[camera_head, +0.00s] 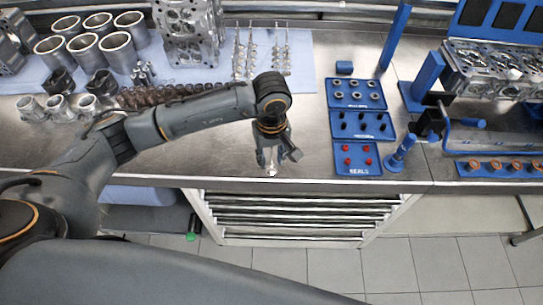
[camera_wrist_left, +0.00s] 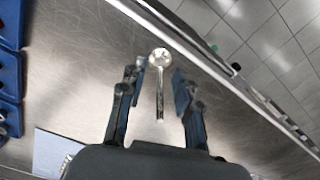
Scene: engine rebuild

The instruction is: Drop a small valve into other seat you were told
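A small shiny metal valve (camera_wrist_left: 160,85) with a round head and thin stem is near the bench's front edge. In the left wrist view it lies between the fingers of my left gripper (camera_wrist_left: 158,78), with a visible gap on each side. The left gripper is open and points down; it also shows in the head view (camera_head: 271,164), where the valve is mostly hidden. A cylinder head (camera_head: 490,70) sits on a blue stand at the right; its separate valve seats are too small to tell. My right gripper is not in view.
Blue trays (camera_head: 358,128) with small parts, one labelled for seals, stand right of my left gripper. Blue posts (camera_head: 395,38) rise at the right. Bare steel bench lies around the gripper.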

